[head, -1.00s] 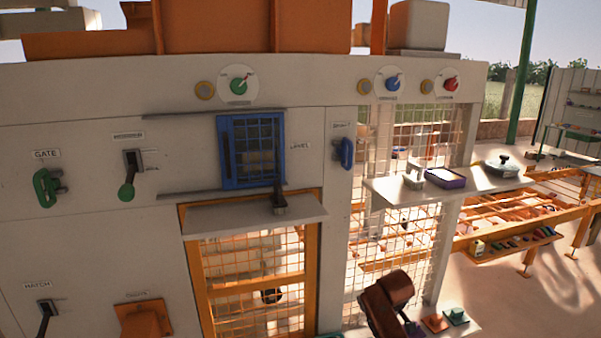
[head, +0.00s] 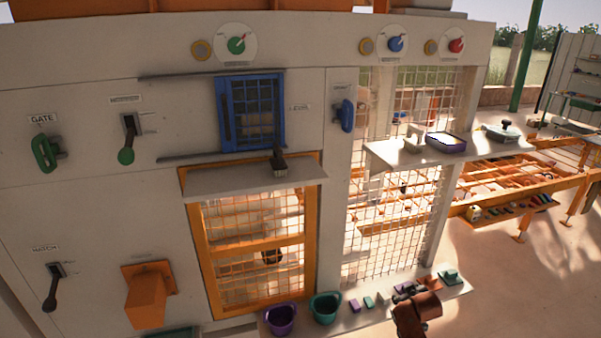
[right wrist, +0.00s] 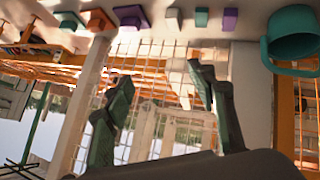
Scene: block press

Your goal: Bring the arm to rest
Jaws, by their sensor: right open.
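My right arm's brown link shows at the bottom right of centre in the head view, with its dark gripper (head: 405,292) in front of the low shelf (head: 345,328), partly hidden by the link. In the right wrist view the two dark green-grey fingers of my right gripper (right wrist: 163,85) stand wide apart. Nothing is between them but the background of mesh and frame. My left arm and gripper are not in view.
The low shelf holds several small coloured blocks (head: 354,305), a teal tub (head: 325,307) and a purple tub (head: 281,318). The panel carries a green gate handle (head: 45,152), levers, knobs and an orange chute (head: 147,296). An upper ledge (head: 385,153) juts out above my right arm.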

